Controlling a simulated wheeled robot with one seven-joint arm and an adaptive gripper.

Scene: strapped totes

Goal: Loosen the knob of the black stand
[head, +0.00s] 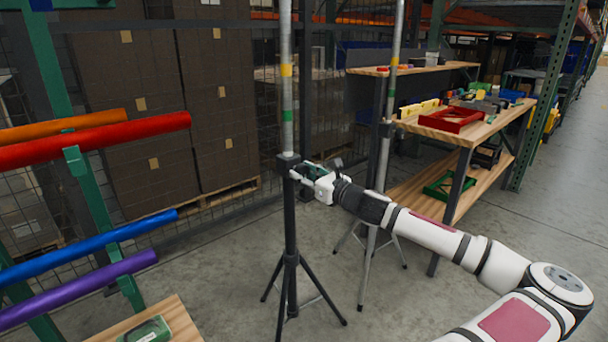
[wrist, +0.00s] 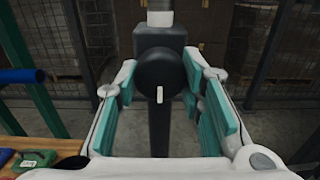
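The black stand (head: 290,220) is a tripod with a silver pole rising from its dark collar (head: 287,161), with yellow and green bands on the pole. In the wrist view its round black knob (wrist: 151,78) faces me, with a short white mark standing upright on it. My gripper (head: 301,172) is at the collar, coming from the right. In the wrist view the teal pads of my gripper (wrist: 160,88) stand apart on both sides of the knob. No clear grip on the knob shows. In the head view my gripper hides the knob.
A grey tripod stand (head: 370,260) with a silver pole stands close to the right, behind my arm. A wooden bench (head: 490,130) with a red tray (head: 450,120) is farther right. A rack with coloured tubes (head: 95,140) is at left. Open floor lies around the black stand's legs.

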